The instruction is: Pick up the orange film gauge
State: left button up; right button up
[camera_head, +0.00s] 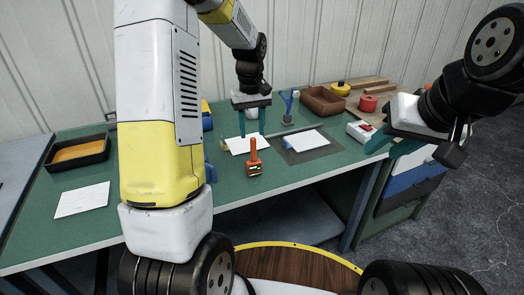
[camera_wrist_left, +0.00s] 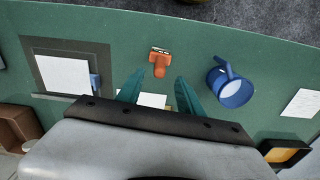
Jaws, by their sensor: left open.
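The orange film gauge (camera_head: 254,158) lies on the green worktop near its front edge, in the middle of the head view. It also shows in the left wrist view (camera_wrist_left: 160,63), beyond my fingertips. My left gripper (camera_head: 252,133) is above the bench, behind the gauge, with its teal fingers pointing down. In the left wrist view its fingers (camera_wrist_left: 157,75) are apart with nothing held between them. My right gripper (camera_head: 388,150) is at the right, by the bench's right end, with its teal fingers apart and away from the gauge.
A white sheet (camera_head: 240,145) lies behind the gauge. Another lies on a grey mat (camera_head: 325,151) to its right. A blue mug (camera_wrist_left: 236,95) stands near the gauge. A black tray (camera_head: 76,154) is at left, and a brown box (camera_head: 322,102) is at the back.

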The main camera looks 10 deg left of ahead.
aim_at(254, 161)
pick_arm(q)
notch_tip(254, 161, down, 8)
jog(key=shift+s+d+f, duration=0.1)
jog(key=shift+d+f, duration=0.05)
grip_shut()
dwell(0.4)
